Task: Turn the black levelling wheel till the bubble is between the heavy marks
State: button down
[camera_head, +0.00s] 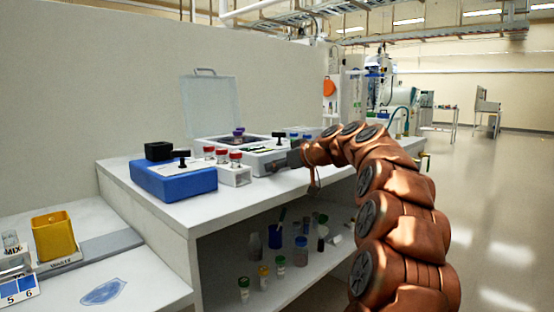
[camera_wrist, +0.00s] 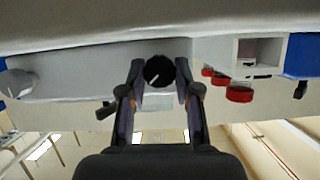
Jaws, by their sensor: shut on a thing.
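The black levelling wheel (camera_wrist: 158,71) is round with a white line on its face, and shows in the wrist view on the front of a pale grey-white unit. My gripper (camera_wrist: 159,75) has one finger on each side of the wheel and is shut on it. I cannot make out the bubble or the heavy marks in either view.
A blue box (camera_head: 175,181) with a black knob and a white rack (camera_head: 235,176) of red-capped vials stand left of the unit. An open clear-lidded case (camera_head: 211,108) is behind. The shelf below holds several bottles. A yellow bin (camera_head: 54,236) stands at lower left. The right floor is clear.

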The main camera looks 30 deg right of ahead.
jog(key=m+y+p, duration=0.1)
jog(key=p, duration=0.1)
jog(key=m+y+p, duration=0.1)
jog(key=m+p, duration=0.1)
jog(key=p, duration=0.1)
jog(key=shift+d+r+m, duration=0.15)
jog(key=shift+m, duration=0.15)
jog(key=shift+d+f+m+y+p, duration=0.1)
jog(key=shift+f+m+y+p, duration=0.1)
jog(key=shift+m+y+p, duration=0.75)
jog(key=shift+f, duration=0.1)
jog(key=c, duration=0.8)
grip_release()
